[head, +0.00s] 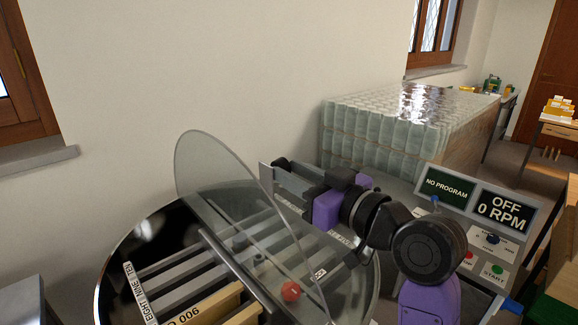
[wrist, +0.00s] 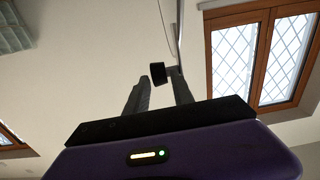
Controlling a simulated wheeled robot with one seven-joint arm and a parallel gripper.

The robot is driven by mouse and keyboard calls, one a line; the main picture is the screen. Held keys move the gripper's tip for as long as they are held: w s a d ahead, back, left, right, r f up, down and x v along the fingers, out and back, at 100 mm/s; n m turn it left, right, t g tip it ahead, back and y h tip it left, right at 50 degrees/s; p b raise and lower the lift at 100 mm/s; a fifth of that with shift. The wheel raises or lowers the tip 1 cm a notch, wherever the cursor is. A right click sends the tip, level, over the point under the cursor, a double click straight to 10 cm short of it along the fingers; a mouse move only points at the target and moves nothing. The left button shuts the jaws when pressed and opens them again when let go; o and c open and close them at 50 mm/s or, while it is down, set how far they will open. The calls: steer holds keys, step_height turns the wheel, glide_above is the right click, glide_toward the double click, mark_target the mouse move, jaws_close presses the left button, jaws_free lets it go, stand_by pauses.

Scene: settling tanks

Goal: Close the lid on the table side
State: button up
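A round machine (head: 107,262) with a dark rim and grey slats inside fills the lower middle of the head view. A clear half-disc lid (head: 205,160) stands raised and tilted over it. A second clear pane (head: 362,283) lies lower at the right.
A control panel (head: 480,205) reading OFF and 0 RPM stands at the right. A large stack of clear tubes (head: 375,130) is behind my arm. A plain wall (head: 230,60) rises behind the machine. A red knob (head: 290,290) shows near the slats.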

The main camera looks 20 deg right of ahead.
steer(key=shift+w+a, duration=0.2)
steer(key=shift+w, duration=0.35)
jaws_close()
stand_by(1.1)
